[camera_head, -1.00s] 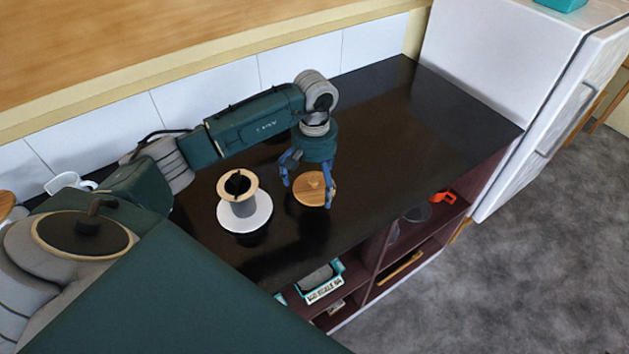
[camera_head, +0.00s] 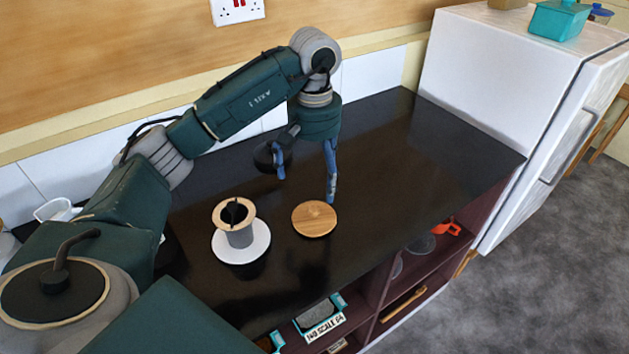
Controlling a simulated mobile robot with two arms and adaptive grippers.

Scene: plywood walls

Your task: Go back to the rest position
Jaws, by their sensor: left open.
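My left gripper (camera_head: 306,188) is open and empty. Its blue fingers are spread and point down above the black counter, a little behind a round wooden disc (camera_head: 314,219). The disc lies flat on the counter, apart from the fingers. My left arm reaches in from the left and bends down at the wrist. My right gripper is not in view.
A grey cylinder with a wooden rim (camera_head: 236,222) stands on a white saucer (camera_head: 241,255) left of the disc. A dark round object (camera_head: 268,157) sits behind the gripper. The counter (camera_head: 420,150) is clear on the right, up to a white fridge (camera_head: 495,85).

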